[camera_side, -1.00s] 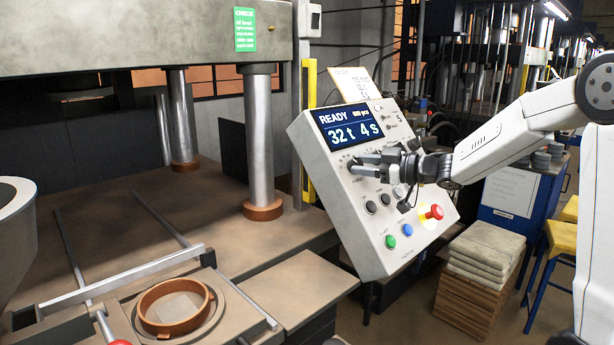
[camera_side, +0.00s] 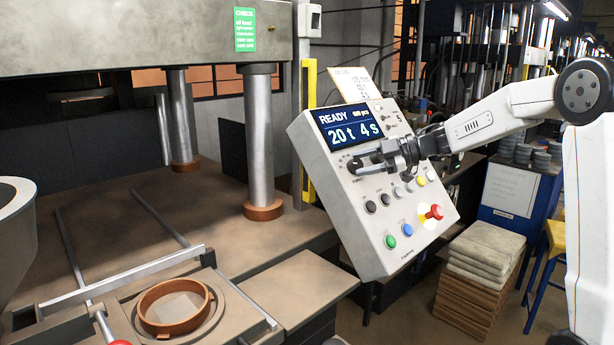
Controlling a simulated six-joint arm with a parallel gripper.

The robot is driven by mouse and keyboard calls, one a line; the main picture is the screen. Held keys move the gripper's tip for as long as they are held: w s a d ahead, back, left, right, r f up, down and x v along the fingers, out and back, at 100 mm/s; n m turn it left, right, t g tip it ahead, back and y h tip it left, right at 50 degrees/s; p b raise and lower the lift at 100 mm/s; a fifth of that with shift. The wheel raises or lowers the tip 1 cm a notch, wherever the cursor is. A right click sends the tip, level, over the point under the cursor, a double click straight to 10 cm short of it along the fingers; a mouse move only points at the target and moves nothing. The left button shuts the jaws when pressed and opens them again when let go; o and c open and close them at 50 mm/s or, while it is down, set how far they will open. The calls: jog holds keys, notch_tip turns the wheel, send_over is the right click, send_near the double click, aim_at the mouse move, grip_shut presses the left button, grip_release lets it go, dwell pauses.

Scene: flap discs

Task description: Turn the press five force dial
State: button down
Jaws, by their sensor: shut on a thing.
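The tilted white control panel (camera_side: 343,205) stands at the middle of the view. Its display (camera_side: 348,128) reads READY, 20 t and 4 s. My gripper (camera_side: 360,163) is at the panel's upper left, just below the display, with its fingers pointing left. It is shut on the force dial (camera_side: 354,166), a small dark knob that is mostly hidden by the fingers.
Dark knobs, a green button (camera_side: 390,241), a blue button (camera_side: 407,230) and a red mushroom button (camera_side: 434,212) sit lower on the panel. The press column (camera_side: 260,140) stands to the left. Stacked sacks (camera_side: 487,250) lie at right.

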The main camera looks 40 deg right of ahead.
dwell(0.3)
jog(key=shift+c, duration=1.2)
grip_release()
jog(key=v, duration=0.7)
jog(key=shift+s+d+r, duration=0.15)
jog(key=shift+s+d, duration=0.05)
jog(key=shift+s, duration=0.1)
jog(key=shift+w, duration=0.1)
